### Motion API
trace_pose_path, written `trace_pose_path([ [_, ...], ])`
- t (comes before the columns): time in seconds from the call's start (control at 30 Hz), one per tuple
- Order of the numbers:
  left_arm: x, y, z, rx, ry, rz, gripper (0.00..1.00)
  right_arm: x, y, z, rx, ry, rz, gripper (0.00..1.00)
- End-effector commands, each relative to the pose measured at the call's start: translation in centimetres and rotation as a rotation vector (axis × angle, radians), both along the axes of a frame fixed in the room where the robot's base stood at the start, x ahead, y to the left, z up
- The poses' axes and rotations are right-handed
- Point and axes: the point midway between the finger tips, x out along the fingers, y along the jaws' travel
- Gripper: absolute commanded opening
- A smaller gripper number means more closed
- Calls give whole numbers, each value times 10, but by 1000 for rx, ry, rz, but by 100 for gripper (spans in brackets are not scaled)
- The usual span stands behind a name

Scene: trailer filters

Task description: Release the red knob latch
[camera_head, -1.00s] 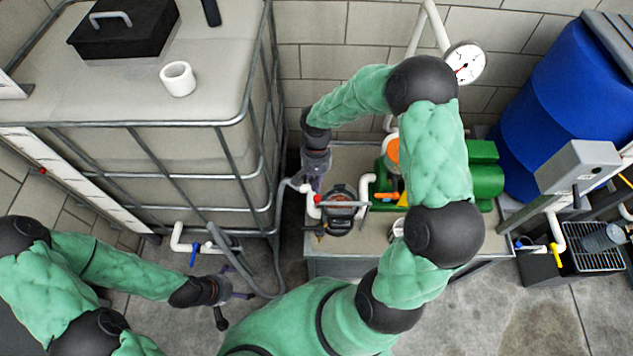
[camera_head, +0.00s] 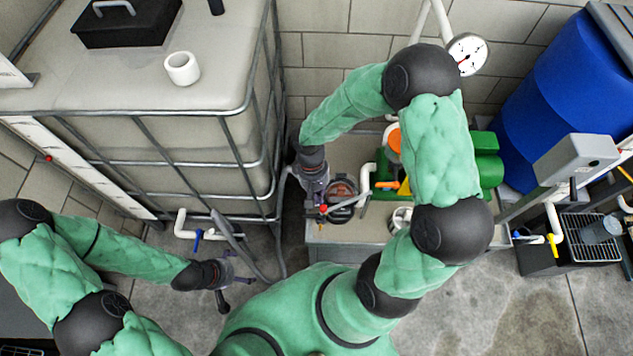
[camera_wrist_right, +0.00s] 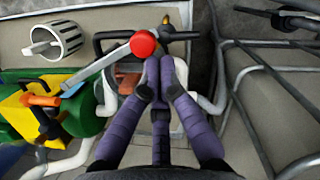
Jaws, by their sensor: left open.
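The red knob (camera_wrist_right: 143,43) sits on the end of a pale lever bar (camera_wrist_right: 100,68) that crosses over a dark round filter housing (camera_wrist_right: 128,78). In the head view the knob (camera_head: 323,208) shows at the left of the housing (camera_head: 343,200). My right gripper (camera_wrist_right: 160,62) has its purple fingers drawn together, with the tips right beside the knob and nothing seen between them. I cannot tell whether they touch it. In the head view the right gripper (camera_head: 319,195) is close by the knob. My left gripper (camera_head: 238,280) is open and empty above the floor.
A caged tank (camera_head: 190,150) with a blue-handled valve (camera_head: 197,240) stands left. A green pump (camera_head: 485,165), an orange handle (camera_wrist_right: 45,100) and a strainer basket (camera_wrist_right: 52,40) are beside the housing. A blue barrel (camera_head: 560,105) stands right.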

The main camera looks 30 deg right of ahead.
Motion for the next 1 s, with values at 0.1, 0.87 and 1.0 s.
trace_pose_path([
  [0.1,0,0,2,0,0,0,100,-20,5,1,1,1,114,0],
  [0.87,0,0,-9,0,0,0,100,-122,-10,-1,1,-1,744,0],
  [1.0,0,0,-11,0,0,0,100,-130,-15,-1,0,-1,804,0],
])
